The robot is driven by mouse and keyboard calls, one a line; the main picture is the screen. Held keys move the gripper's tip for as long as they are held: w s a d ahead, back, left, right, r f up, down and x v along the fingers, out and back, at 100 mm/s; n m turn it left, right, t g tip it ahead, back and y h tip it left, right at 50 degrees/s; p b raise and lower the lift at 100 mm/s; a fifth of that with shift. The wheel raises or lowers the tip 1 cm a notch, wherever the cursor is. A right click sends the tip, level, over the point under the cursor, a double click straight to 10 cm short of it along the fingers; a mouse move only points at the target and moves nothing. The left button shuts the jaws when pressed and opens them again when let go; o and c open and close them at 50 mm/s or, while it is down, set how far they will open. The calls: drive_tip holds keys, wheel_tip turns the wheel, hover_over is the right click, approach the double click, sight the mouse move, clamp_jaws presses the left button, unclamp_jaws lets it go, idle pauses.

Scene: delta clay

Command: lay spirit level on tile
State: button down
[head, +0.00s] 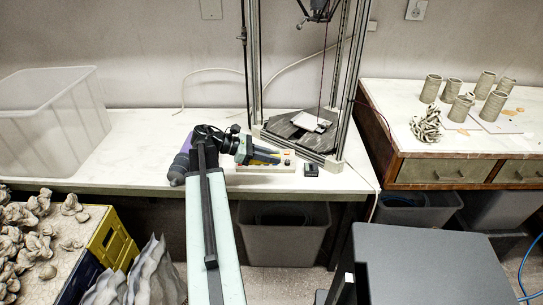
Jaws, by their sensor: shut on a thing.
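My gripper (252,152) is over the white table, in front of the tall delta frame. It is shut on a small yellow and dark bar (266,154), which I take to be the spirit level. The jaws and arm hide part of it, and its exact tilt is too small to tell. A pale flat piece, which looks like the tile (309,121), lies on the dark platform (285,130) inside the frame. It is to the right of and behind my gripper, apart from the held bar.
Frame posts (352,80) stand around the platform. A small black box (311,169) sits near the table's front edge. A translucent bin (50,120) stands at left. Clay cylinders (463,107) stand on the right table. The white table (130,150) is clear between bin and arm.

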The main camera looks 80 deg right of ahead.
wheel_tip(320, 180, up, 16)
drive_tip(key=p, duration=1.6)
drive_tip(key=shift+w, duration=0.1)
